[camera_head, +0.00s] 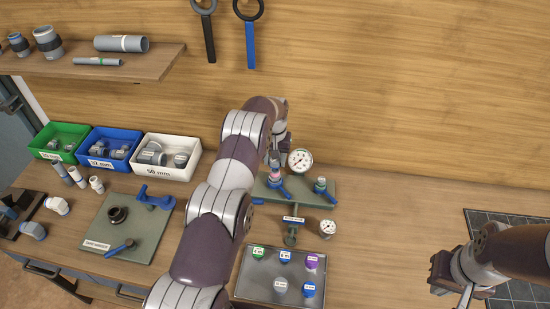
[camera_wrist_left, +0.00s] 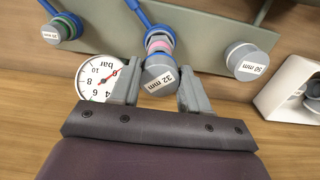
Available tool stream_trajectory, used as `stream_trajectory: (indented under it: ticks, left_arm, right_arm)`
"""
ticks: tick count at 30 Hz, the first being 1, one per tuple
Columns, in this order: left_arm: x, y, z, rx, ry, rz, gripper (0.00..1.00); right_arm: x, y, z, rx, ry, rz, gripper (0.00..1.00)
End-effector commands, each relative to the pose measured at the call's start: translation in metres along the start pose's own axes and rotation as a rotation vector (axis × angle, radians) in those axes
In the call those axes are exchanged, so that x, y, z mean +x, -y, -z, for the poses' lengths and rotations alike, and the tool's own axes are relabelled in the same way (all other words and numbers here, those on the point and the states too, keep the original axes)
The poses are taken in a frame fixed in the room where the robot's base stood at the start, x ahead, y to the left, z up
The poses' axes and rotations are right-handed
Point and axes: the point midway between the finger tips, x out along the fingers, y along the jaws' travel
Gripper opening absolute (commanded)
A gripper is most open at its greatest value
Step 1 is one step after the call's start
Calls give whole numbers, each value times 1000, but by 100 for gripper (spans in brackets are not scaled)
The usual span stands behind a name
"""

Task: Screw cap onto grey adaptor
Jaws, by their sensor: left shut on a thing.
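The grey cap labelled "32 mm" (camera_wrist_left: 160,80) sits between the fingers of my left gripper (camera_wrist_left: 158,92), which is shut on it. In the head view my left gripper (camera_head: 280,146) is at the manifold (camera_head: 310,186), and my arm partly hides this area. A grey fitting labelled "50 mm" (camera_wrist_left: 245,62) is apart to the right in the wrist view. My right gripper (camera_head: 440,275) is away at the lower right; its fingers are unclear.
Pressure gauges (camera_head: 300,160) and (camera_head: 328,228) stand by the manifold. A tray (camera_head: 247,282) of coloured labelled caps lies in front. Green (camera_head: 45,153), blue (camera_head: 84,160) and white (camera_head: 150,171) bins stand left.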

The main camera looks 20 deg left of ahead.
Motion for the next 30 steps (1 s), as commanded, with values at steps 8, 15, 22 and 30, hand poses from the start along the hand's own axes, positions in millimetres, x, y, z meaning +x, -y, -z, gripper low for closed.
stream_trajectory:
  ticks: [8, 15, 22, 30]
  left_arm:
    - [-1, 0, 0, 0, 0, 0, 15]
    - [4, 0, 0, 0, 1, 0, 15]
    - [5, -1, 0, 0, 1, 0, 15]
    - [5, -1, 0, 0, 1, 0, 15]
  right_arm:
    - [-1, 0, 0, 0, 0, 0, 0]
    - [4, 0, 0, 0, 0, 0, 0]
    - [5, 0, 0, 0, 0, 0, 0]
    - [5, 0, 0, 0, 0, 0, 0]
